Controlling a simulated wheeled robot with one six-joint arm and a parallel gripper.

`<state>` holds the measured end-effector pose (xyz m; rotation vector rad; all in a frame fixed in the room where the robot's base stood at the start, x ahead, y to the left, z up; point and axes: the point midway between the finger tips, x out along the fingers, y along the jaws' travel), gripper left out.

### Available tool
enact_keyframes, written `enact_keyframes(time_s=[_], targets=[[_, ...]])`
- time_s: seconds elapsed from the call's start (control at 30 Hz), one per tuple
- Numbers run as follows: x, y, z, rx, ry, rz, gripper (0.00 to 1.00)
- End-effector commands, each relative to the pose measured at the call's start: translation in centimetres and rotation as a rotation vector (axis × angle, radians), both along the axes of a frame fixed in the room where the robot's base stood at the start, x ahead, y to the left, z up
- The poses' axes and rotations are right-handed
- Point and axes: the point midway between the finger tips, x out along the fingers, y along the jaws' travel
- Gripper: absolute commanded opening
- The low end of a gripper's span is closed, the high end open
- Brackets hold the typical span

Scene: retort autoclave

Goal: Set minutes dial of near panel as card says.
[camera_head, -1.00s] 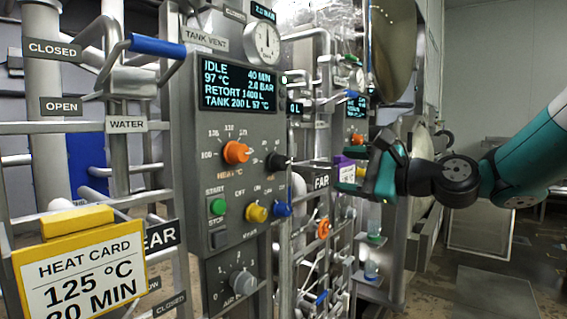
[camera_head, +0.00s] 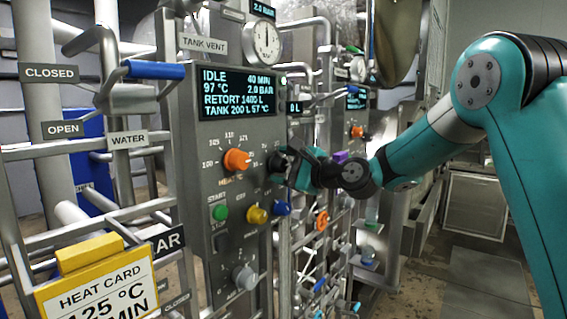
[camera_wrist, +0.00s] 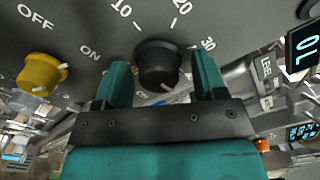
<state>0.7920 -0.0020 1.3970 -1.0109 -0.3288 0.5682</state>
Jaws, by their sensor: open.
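The minutes dial (camera_wrist: 157,62) is a black knob on the near grey panel (camera_head: 222,150). In the wrist view its scale shows 10, 20 and 30, and a white pointer mark is at the knob's lower edge. My gripper (camera_wrist: 162,80) is open, with one teal finger on each side of the knob; I cannot tell whether they touch it. In the head view my gripper (camera_head: 293,168) covers most of the dial. The panel's display (camera_head: 236,93) reads IDLE, 40 MIN, 97 °C. The yellow-framed heat card (camera_head: 98,290) shows 125 °C, with its minutes figure cut off.
Pipes and a blue-handled lever (camera_head: 155,70) stand left. The far panel is behind my arm. Open floor lies right.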

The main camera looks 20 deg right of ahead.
Motion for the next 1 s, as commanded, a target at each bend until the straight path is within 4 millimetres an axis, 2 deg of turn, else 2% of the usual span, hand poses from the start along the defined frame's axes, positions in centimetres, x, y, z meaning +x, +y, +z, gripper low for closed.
enact_keyframes(time_s=[0.17,0.37,0.67,1.0], targets=[[-0.01,-0.01,-0.04,0.0,0.0,0.0,0.62],[-0.03,-0.01,-0.03,-0.001,0.001,0.001,0.16],[-0.04,-0.01,-0.14,-0.02,-0.014,0.001,0.15],[-0.04,-0.02,-0.47,-0.177,-0.13,0.0,0.15]])
